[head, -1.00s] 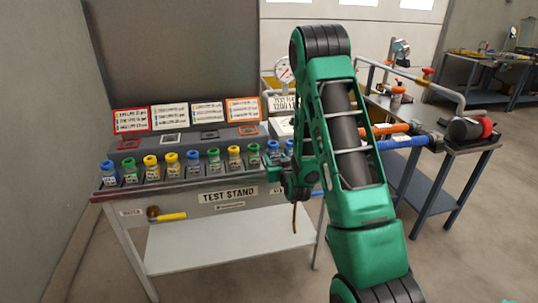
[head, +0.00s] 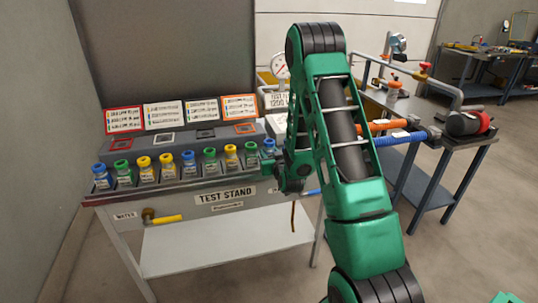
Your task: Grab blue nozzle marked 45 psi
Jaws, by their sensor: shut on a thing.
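A row of small nozzles with blue, green and yellow caps stands along the front of the test stand (head: 155,192). Blue-capped ones show at the left end (head: 100,176), near the middle (head: 188,162) and at the right end (head: 268,148). Their markings are too small to read, so I cannot tell which says 45 psi. My gripper (head: 280,172) is at the right end of the row, shut on what looks like a blue nozzle there. My own arm hides most of the grip and part of that end.
Colour-framed label cards (head: 162,114) stand behind the row. A pressure gauge (head: 279,65) is behind my arm. A dark side table (head: 450,150) with orange and blue hoses (head: 400,138) stands to the right.

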